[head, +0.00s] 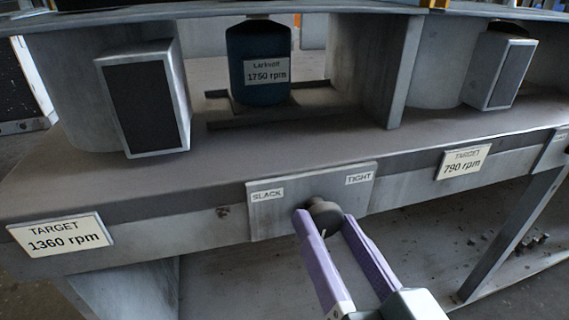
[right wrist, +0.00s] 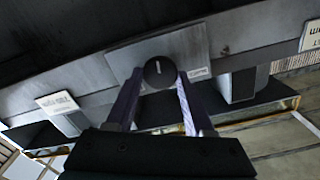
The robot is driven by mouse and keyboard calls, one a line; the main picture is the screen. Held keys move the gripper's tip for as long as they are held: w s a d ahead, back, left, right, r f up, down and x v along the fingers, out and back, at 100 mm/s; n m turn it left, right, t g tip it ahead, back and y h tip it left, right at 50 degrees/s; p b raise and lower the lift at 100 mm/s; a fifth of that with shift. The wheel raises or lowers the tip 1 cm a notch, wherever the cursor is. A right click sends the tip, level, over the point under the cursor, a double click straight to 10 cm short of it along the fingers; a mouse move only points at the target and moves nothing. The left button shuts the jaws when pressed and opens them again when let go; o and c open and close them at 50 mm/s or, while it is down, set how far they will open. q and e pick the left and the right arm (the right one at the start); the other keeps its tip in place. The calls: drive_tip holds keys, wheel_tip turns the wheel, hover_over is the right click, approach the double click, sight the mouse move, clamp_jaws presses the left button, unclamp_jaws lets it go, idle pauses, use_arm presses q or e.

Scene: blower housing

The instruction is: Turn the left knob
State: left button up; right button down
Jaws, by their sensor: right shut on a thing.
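A dark round knob (head: 325,212) sits on a grey plate (head: 280,218) on the front edge of the metal bench. The plate has a SLACK label at its left and a TIGHT label at its right. My right gripper (head: 327,222) is shut on the knob, with one purple finger on each side of it. In the right wrist view the knob (right wrist: 158,72) lies between the fingertips and shows a short pale line on its face. My left gripper is not in view.
TARGET signs reading 1360 rpm (head: 59,233) and 790 rpm (head: 463,162) flank the plate. Above the bench stand a blue cylinder (head: 262,88) labelled 1750 rpm and two box-shaped ducts (head: 180,95) (head: 520,75). Another plate (head: 557,148) is cut off at the right edge.

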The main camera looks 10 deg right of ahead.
drive_tip(key=shift+m, duration=1)
drive_tip(key=shift+c, duration=1.4)
unclamp_jaws()
drive_tip(key=s+p, duration=0.1)
drive_tip(key=s, duration=0.9)
drive_tip(key=shift+d, duration=0.15)
drive_tip(key=shift+r, duration=0.1)
